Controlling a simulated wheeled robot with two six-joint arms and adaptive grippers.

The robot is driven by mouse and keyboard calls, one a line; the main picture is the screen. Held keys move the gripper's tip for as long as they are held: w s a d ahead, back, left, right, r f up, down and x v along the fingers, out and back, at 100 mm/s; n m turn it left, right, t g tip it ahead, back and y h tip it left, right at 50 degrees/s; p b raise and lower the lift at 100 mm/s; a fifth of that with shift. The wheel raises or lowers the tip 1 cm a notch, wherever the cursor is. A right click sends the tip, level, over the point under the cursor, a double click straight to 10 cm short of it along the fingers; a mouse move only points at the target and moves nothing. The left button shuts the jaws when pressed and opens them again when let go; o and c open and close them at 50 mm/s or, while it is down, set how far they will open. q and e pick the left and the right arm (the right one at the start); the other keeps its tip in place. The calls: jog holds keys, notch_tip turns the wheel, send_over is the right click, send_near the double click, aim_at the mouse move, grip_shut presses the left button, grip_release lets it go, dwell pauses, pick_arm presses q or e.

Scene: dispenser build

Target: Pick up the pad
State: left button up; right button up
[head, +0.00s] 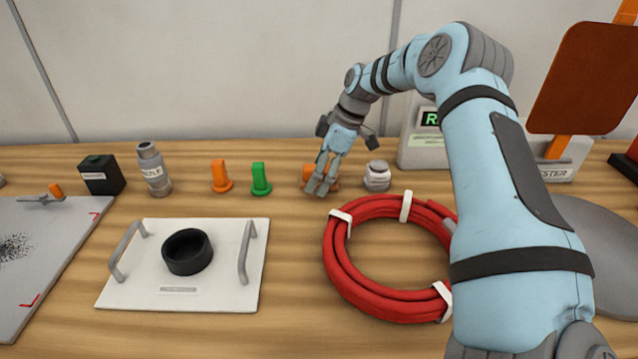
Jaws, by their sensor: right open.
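No object is clearly recognisable as the pad. My right gripper (321,184) is open and points down at the back of the table, in front of a small orange piece (307,172) that it partly hides. I cannot tell whether the fingers touch this piece. An orange upright piece (220,177) and a green one (260,179) stand to the left. My left gripper is not in view.
A white plate (120,293) with two handles carries a black ring (187,251). A tester (425,157) stands behind.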

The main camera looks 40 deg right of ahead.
jog(key=c, duration=1.3)
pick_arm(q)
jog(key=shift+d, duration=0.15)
pick_arm(e)
jog(key=shift+o, duration=0.2)
notch_tip(320, 180, up, 20)
jog(key=p, duration=0.7)
jog(key=shift+r, duration=0.15)
jog(key=o, duration=0.7)
jog(key=shift+c, duration=0.2)
jog(key=c, duration=0.5)
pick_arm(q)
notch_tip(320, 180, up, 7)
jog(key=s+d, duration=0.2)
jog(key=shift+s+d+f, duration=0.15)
